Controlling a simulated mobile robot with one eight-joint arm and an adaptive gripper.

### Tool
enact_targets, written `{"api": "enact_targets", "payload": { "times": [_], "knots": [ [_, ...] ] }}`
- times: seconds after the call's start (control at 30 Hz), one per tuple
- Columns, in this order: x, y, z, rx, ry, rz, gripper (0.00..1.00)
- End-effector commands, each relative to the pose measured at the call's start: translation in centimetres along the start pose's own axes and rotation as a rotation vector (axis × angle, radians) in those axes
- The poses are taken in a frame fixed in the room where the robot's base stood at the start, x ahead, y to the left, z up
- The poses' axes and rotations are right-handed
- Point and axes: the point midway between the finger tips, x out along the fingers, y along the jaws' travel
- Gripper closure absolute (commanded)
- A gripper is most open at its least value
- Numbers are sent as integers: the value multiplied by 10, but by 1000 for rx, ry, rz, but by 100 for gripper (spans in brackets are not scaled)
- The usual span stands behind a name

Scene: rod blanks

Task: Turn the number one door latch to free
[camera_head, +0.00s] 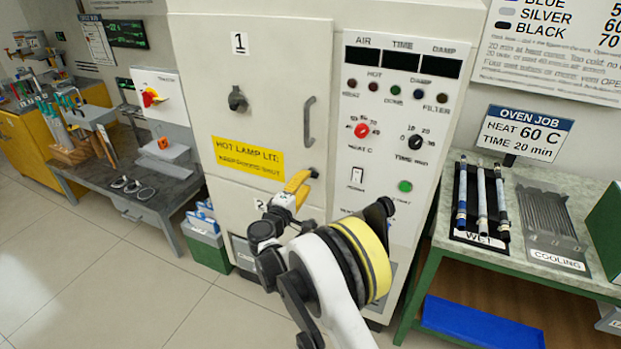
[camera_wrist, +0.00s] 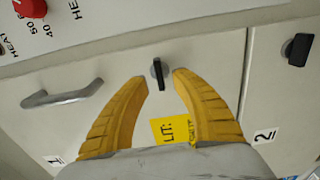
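The number one door (camera_head: 275,75) is the shut upper door of a cream oven cabinet, marked with a "1" plate. Its latch (camera_head: 313,172) is a small dark lever at the door's lower right; in the wrist view the latch (camera_wrist: 158,72) stands upright in the picture. My gripper (camera_head: 299,183) has yellow fingers and is open at the latch. In the wrist view the gripper's fingertips (camera_wrist: 159,77) are on either side of the latch, with gaps showing. Depth to the door is hard to tell.
A grey pull handle (camera_head: 309,120) stands out above the latch. A second dark latch (camera_wrist: 298,48) is on the number two door, across a seam. The control panel (camera_head: 395,130) is right of the door. A bench (camera_head: 580,185) holding rods stands at the right.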

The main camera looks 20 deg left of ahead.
Motion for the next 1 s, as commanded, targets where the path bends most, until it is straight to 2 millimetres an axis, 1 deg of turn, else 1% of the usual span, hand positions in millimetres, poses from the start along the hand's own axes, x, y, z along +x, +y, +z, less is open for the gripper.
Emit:
{"api": "enact_targets", "payload": {
  "times": [0.03, 0.1, 0.23, 0.37, 0.6, 0.63, 0.67, 0.7, 0.73, 1.0],
  "knots": [
    [10, -2, 0, 0, -1, 0, 68],
    [21, -2, 1, 0, -2, 0, 68],
    [35, -1, 0, 0, 0, -1, 68],
    [41, 0, 1, 1, -1, -1, 68],
    [42, 1, 0, 1, 0, -1, 68],
    [42, 1, 0, 1, 0, -1, 76],
    [41, 1, 0, 1, 0, -1, 85],
    [41, 1, 0, 1, 0, -1, 97],
    [41, 1, 0, 1, 0, -1, 100],
    [41, 1, 0, 7, 0, -1, 100]
  ]
}}
